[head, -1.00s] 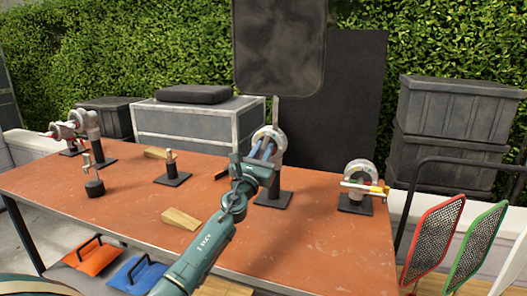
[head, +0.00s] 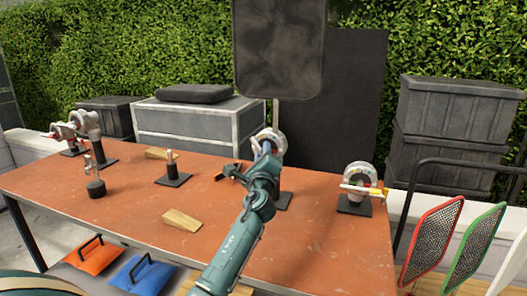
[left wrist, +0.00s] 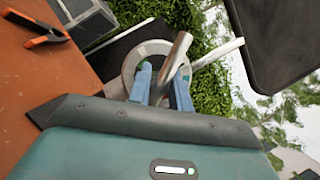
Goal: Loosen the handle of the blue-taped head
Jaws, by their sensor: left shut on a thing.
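A round grey grip head (head: 277,137) sits on a stand near the middle of the table, under a large dark flag. My left gripper (head: 263,160) reaches it from the front. In the left wrist view the head's ring (left wrist: 132,62) is behind the gripper's two blue fingers (left wrist: 162,88). The fingers are shut on a silver handle (left wrist: 174,62) that runs between them, tilted. I cannot tell tape on the head from the blue fingers. My right gripper is not in view.
Another round head (head: 358,178) with a yellow and red part stands at the right of the orange-brown table (head: 310,240). The dark flag (head: 279,50) hangs close above. Wooden wedges (head: 182,219), an orange-handled clamp (left wrist: 38,30) and several small stands are around.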

